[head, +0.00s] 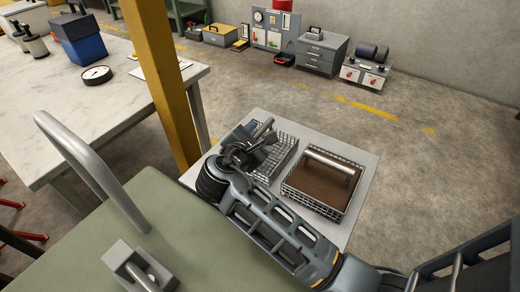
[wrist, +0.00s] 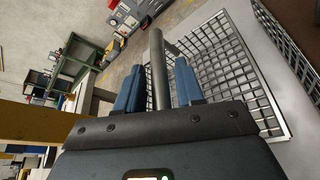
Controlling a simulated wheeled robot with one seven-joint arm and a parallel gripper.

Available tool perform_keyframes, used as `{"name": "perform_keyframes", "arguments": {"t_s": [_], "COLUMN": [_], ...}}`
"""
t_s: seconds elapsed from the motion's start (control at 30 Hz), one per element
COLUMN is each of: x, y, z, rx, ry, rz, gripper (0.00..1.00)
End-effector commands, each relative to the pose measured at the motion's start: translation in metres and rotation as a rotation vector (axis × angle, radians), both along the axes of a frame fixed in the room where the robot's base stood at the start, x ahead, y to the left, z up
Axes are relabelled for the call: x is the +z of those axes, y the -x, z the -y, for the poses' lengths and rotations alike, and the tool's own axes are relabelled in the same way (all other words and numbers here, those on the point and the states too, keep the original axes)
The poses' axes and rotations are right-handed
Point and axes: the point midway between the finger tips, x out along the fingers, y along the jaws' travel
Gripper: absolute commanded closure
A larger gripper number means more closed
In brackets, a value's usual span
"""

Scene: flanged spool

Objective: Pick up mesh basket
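A wire mesh basket (head: 283,153) with a grey bar handle stands on a pale table beneath my gripper. In the wrist view the basket (wrist: 228,62) shows its open grid floor, with no contents visible. My gripper (head: 258,133) is at the basket's handle, and my wrist hides part of the basket in the head view. In the wrist view the blue fingers of my gripper (wrist: 159,85) stand on either side of the grey handle bar (wrist: 157,65), with narrow gaps visible on both sides.
A second wire basket (head: 298,202) with a brown inside and a metal bar handle stands close on the right. The pale tabletop (head: 350,158) carries both. A yellow post (head: 165,80) rises at the left, near a workbench (head: 120,105).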

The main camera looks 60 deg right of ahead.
Motion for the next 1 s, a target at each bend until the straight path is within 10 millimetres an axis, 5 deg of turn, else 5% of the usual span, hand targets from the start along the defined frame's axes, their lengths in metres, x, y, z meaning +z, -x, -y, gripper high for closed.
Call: {"name": "perform_keyframes", "arguments": {"t_s": [0.37, 1.0], "x": [0.0, 0.0011], "y": [0.0002, -0.0001], "z": [-0.0003, -0.0002], "rx": [0.0, 0.0], "ry": [0.0, 0.001], "rz": [0.0, 0.001], "gripper": [0.99, 1.0]}}
